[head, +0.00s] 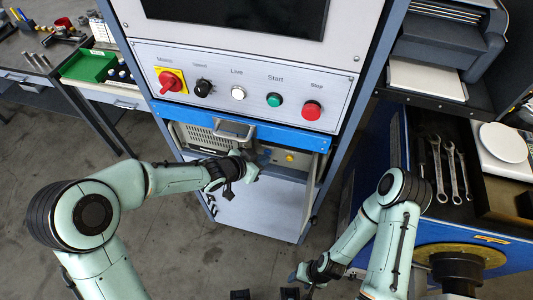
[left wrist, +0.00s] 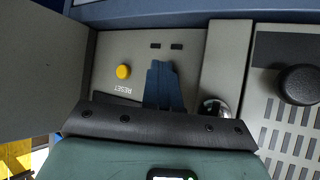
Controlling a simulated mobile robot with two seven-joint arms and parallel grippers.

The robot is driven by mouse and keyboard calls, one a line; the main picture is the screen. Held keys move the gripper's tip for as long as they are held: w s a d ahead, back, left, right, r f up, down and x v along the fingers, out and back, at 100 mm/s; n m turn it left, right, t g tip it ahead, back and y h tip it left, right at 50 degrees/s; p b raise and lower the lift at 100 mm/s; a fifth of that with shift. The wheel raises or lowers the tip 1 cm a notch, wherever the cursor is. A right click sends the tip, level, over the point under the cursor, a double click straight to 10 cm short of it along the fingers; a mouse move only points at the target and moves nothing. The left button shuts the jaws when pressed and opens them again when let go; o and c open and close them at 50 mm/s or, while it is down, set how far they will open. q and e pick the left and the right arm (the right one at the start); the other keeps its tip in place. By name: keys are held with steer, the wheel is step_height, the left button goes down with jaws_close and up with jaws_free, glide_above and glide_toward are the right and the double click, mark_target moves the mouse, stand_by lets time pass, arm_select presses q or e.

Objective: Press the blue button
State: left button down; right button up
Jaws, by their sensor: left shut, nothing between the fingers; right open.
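No blue button shows in either view. A small round yellow button (head: 289,157) sits on the lower panel of the cabinet. In the left wrist view the yellow button (left wrist: 123,72) has the label RESET beside it. My left gripper (head: 262,158) is shut and empty, just left of the yellow button in the head view. Its blue fingertips (left wrist: 162,82) point at the panel to the right of the button in the left wrist view. Whether they touch the panel I cannot tell. My right gripper (head: 296,276) is open and empty, low down near the floor.
Above, the control panel (head: 240,72) carries a red main switch (head: 170,81), a black speed knob (head: 203,88), a white Live button (head: 238,93), a green Start button (head: 274,100) and a red Stop button (head: 311,110). A metal handle (head: 233,130) juts out near my left gripper.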

arm_select(q)
steer(key=shift+w+d+r, duration=0.1)
steer(key=shift+r, duration=0.05)
stand_by(0.6)
steer(key=shift+s+b, duration=0.3)
steer(key=shift+s, duration=0.25)
arm_select(e)
steer(key=shift+s+f, duration=0.15)
steer(key=shift+f, duration=0.25)
arm_select(q)
steer(key=shift+f, duration=0.2)
steer(key=s, duration=0.1)
steer(key=s+a+b, duration=0.1)
steer(key=s, duration=0.1)
steer(key=s+a, duration=0.1)
steer(key=shift+s, duration=0.4)
arm_select(e)
steer(key=shift+s+f, duration=0.25)
steer(key=shift+f, duration=0.2)
steer(key=shift+s+f, duration=0.2)
steer(key=shift+f, duration=0.25)
